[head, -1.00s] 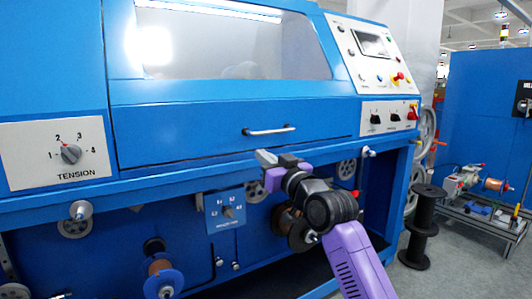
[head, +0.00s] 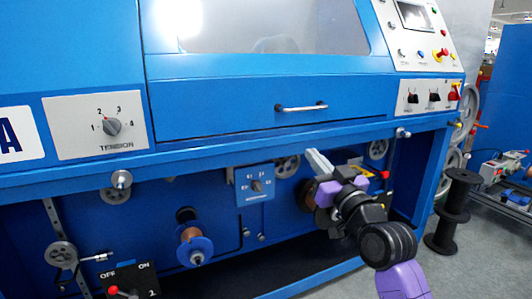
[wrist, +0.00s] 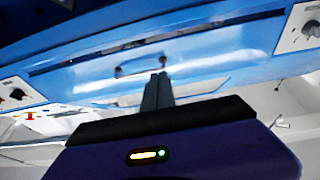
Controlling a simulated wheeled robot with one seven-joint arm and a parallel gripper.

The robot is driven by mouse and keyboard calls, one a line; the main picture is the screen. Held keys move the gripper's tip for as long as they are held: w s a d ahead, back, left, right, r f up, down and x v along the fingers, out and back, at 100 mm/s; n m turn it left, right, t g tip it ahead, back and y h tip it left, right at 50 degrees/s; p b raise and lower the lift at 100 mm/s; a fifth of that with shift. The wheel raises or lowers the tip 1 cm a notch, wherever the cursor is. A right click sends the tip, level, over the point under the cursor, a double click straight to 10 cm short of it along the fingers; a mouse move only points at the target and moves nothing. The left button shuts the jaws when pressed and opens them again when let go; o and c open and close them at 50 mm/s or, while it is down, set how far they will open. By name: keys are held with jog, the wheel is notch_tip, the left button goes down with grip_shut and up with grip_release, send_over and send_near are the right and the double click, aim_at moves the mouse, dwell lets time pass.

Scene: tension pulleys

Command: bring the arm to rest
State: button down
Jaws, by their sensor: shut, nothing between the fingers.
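My gripper (head: 318,163) is in the head view, right of centre, in front of the machine's open lower bay and just below its blue ledge. Its fingers are together and empty. My purple and black arm reaches up to it from the bottom right. In the wrist view the shut fingers (wrist: 157,91) point toward the blue machine front, which is blurred. I cannot tell the exact gap between the fingertips and the machine, but no contact shows.
The blue machine (head: 230,110) fills most of the head view. A black spool stand (head: 452,212) is on the floor at right.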

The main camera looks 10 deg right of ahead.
jog(key=s+d+f+m+t+h, duration=0.1)
jog(key=s+d+f+m+h, duration=0.2)
jog(key=s+f, duration=0.7)
jog(key=s+f+m+h, duration=0.35)
jog(key=s+f, duration=0.35)
jog(key=s, duration=0.7)
jog(key=s+f+n+g, duration=0.25)
jog(key=s+f, duration=0.25)
jog(key=s, duration=1.1)
jog(key=s+f+n+g, duration=0.1)
jog(key=s+f+g, duration=0.4)
jog(key=s, duration=1.1)
notch_tip(320, 180, up, 30)
jog(key=t+p, duration=0.1)
jog(key=p, duration=3)
jog(key=shift+a+y, duration=0.35)
jog(key=shift+a, duration=0.05)
jog(key=shift+s, duration=0.1)
